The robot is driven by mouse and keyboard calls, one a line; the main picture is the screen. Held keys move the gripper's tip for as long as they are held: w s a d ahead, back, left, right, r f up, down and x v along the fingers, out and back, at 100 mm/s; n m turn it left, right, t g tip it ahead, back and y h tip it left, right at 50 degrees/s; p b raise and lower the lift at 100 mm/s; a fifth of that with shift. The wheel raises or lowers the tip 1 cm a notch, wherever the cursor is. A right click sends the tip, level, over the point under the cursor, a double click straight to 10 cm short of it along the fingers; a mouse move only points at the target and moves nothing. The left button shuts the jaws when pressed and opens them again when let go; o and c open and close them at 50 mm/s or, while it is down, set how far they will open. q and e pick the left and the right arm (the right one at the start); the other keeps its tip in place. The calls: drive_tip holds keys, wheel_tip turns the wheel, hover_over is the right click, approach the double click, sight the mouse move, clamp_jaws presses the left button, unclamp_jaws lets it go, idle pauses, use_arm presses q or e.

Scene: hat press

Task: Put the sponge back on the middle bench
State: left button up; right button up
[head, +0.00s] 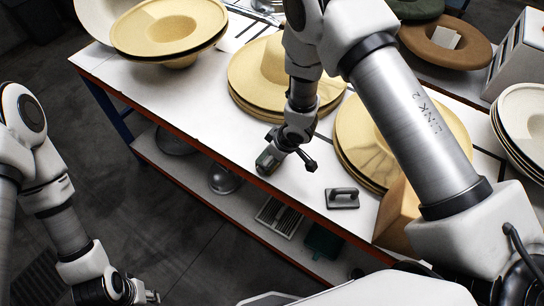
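A small grey block with a dark handle (342,198) lies on the white bench (225,105), near its front edge. A pale block (446,37) rests on a brown hat at the back right. I cannot tell for sure which of the two is the sponge. My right gripper (286,160) hangs over the bench's front edge, left of the handled block and apart from it. Its finger opening is unclear at this angle. My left gripper (150,297) is low at the left, away from the bench, partly cut off by the frame's bottom edge.
Wide straw-coloured hats (248,80) stand along the bench, with more (352,140) partly behind my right arm. A tan block (398,215) stands right of the handled block. A lower shelf holds metal domes (223,180) and a grate (278,217). Floor is clear at left.

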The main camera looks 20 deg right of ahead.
drive_tip(key=shift+w+d+f, duration=0.1)
drive_tip(key=shift+w+f, duration=0.1)
drive_tip(key=o, duration=0.8)
drive_tip(key=shift+w+f, duration=0.1)
drive_tip(key=shift+s+r, duration=0.2)
drive_tip(key=shift+r, duration=0.05)
drive_tip(key=v, duration=1.1)
drive_tip(key=shift+d+r, duration=0.15)
drive_tip(key=shift+r, duration=0.25)
